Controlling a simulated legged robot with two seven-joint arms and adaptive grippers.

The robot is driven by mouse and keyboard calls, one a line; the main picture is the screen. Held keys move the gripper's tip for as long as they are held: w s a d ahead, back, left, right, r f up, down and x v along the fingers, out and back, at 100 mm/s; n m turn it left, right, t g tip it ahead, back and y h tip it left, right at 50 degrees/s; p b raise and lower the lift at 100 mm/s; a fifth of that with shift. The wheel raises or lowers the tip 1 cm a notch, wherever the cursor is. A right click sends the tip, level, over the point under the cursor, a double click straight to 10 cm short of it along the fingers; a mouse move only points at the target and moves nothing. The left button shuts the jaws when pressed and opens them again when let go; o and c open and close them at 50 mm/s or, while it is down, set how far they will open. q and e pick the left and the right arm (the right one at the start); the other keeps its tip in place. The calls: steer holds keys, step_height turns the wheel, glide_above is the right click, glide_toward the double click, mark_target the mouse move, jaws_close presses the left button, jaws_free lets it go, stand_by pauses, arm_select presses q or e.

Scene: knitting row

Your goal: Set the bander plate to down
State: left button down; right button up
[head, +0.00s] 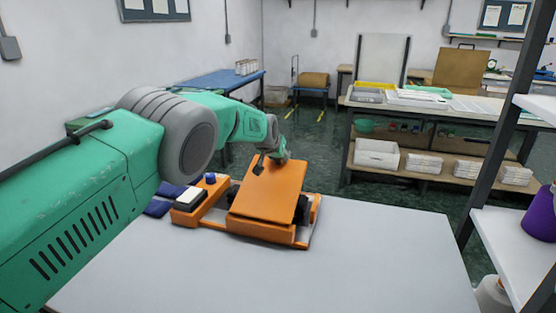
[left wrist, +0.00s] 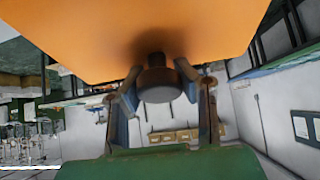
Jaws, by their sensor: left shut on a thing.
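The bander (head: 262,230) is an orange machine on the light grey table. Its orange bander plate (head: 268,190) is tilted, with the far edge raised above the base. My right gripper is not in view.
The grey table (head: 290,280) is clear in front of the bander. A black-and-white block (head: 188,197), a blue button (head: 211,178) and dark blue cloth (head: 158,205) are at its left. A shelf rack with a purple cone (head: 540,215) stands at the right.

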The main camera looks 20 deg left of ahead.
arm_select(q)
steer(key=shift+w+f+g+b, duration=0.4)
steer(key=shift+w+f+b, duration=0.05)
steer(key=shift+f+b, duration=0.2)
steer(key=shift+w+f+b, duration=0.15)
steer(key=shift+f+b, duration=0.2)
steer(key=shift+b, duration=0.2)
steer(key=shift+w+d+f+b, duration=0.1)
steer(key=shift+w+f+b, duration=0.05)
steer(key=shift+f+b, duration=0.2)
steer(key=shift+w+f, duration=0.1)
steer(key=shift+w, duration=0.1)
steer(key=c, duration=1.3)
jaws_free()
steer(key=shift+o, duration=0.9)
steer(key=shift+w+f, duration=0.1)
steer(key=shift+f, duration=0.05)
